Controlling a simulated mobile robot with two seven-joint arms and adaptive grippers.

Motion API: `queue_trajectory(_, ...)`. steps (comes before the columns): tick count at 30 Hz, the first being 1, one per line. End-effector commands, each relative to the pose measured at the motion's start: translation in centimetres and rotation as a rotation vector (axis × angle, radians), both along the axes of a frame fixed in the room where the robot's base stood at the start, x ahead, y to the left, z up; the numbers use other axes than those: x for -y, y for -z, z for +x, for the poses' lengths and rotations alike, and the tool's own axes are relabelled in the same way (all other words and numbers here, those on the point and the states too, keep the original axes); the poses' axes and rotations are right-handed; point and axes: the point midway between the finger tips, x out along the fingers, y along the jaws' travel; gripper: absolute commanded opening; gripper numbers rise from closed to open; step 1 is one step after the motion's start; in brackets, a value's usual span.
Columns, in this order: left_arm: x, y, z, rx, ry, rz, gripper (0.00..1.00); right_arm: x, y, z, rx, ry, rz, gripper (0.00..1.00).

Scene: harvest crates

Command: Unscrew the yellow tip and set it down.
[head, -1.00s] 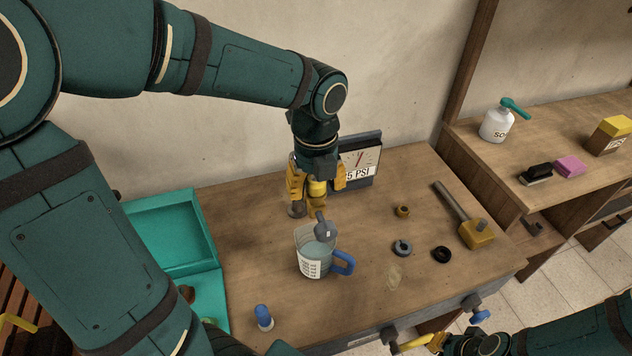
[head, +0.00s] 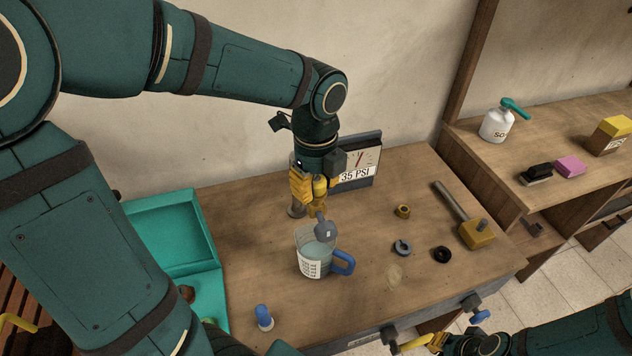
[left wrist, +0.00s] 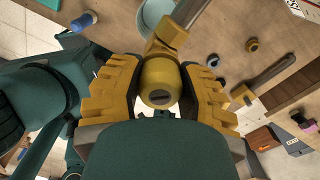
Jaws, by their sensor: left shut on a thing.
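The yellow tip (head: 320,187) sits on top of a brass fitting (head: 317,207) near the back of the bench. My left gripper (head: 314,188) points down from above and is shut on the yellow tip. The tip looks seated on the fitting; the joint is partly hidden by the fingers. My right gripper (head: 438,343) is low at the bench's front edge, too small to read.
A clear jug (head: 307,262) with a blue handle stands just in front of the fitting. Rings, a nut and a mallet (head: 478,234) lie right. A teal case (head: 209,274) is left.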

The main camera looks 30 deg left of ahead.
Motion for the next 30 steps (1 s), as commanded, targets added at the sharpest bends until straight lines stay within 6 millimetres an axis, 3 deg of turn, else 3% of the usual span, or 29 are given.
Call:
queue_trajectory(13, 0.03, 0.00, -0.03, -0.002, -0.550, -0.001, 0.13, 0.00, 0.01, 0.00, 0.000, 0.000, 0.000, 0.00)
queue_trajectory(24, 0.04, -0.01, -0.03, -0.001, -0.634, -0.001, 0.13, 0.00, 0.01, 0.00, 0.000, 0.000, 0.000, 0.00)
queue_trajectory(25, 0.04, -0.01, -0.03, -0.002, -0.633, -0.001, 0.49, 0.00, 0.01, 0.00, 0.000, 0.000, 0.000, 0.00)
queue_trajectory(26, 0.04, -0.01, -0.03, -0.001, -0.633, -0.001, 0.54, 0.00, 0.01, 0.00, 0.000, 0.000, 0.000, 0.00)
queue_trajectory(30, 0.04, -0.02, -0.02, -0.001, -0.632, -0.001, 0.54, 0.00, 0.01, 0.00, 0.000, 0.000, 0.000, 0.00)
